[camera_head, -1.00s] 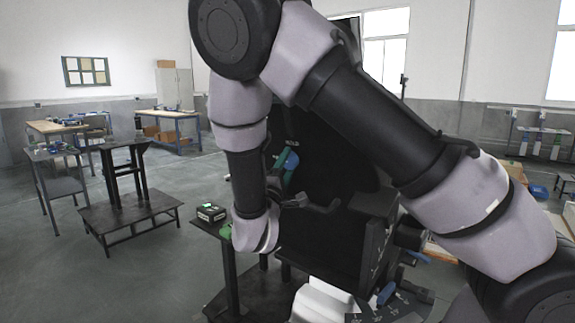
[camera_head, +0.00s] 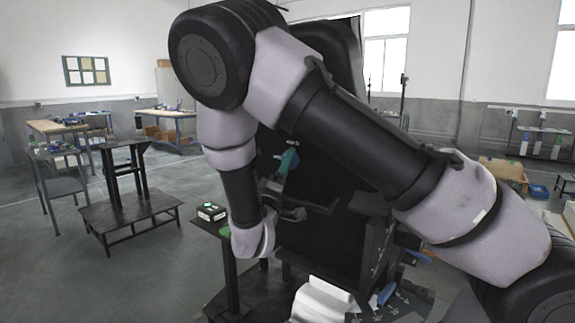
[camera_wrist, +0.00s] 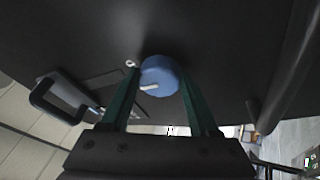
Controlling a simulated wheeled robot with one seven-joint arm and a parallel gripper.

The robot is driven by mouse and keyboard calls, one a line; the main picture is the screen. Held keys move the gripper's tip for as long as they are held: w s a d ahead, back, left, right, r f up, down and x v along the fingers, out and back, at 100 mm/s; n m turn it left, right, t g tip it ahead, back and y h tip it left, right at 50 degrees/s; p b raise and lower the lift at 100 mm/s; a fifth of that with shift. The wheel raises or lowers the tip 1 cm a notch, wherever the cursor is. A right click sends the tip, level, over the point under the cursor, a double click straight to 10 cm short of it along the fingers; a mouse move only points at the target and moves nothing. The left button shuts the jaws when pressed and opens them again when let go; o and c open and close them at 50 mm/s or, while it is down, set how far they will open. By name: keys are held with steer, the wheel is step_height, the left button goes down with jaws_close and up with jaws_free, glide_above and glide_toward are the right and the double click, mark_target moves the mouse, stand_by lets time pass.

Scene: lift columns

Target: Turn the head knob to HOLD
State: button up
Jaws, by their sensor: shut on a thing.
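The head knob (camera_wrist: 161,75) is a round blue knob with a white pointer bar, set on a black panel (camera_wrist: 225,45). In the wrist view the pointer lies toward the left and slightly down. My gripper (camera_wrist: 160,82) has its two green fingers on either side of the knob and is shut on it. In the head view my gripper (camera_head: 287,163) is at the dark column's face, and its finger mostly hides the knob. A small pale mark shows beside the knob at upper left in the wrist view; I cannot read HOLD there.
A black handle (camera_wrist: 57,97) stands out from the panel at left in the wrist view. A small black box (camera_head: 211,212) with a green light sits on a stand left of my arm. A dark platform table (camera_head: 130,205) stands farther left, with open floor around it.

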steer(key=o, duration=1.4)
steer(key=shift+c, duration=0.2)
steer(key=shift+s+f, duration=0.1)
steer(key=v, duration=1)
steer(key=shift+s, duration=0.3)
steer(key=shift+a+f, duration=0.15)
steer(key=shift+a, duration=0.05)
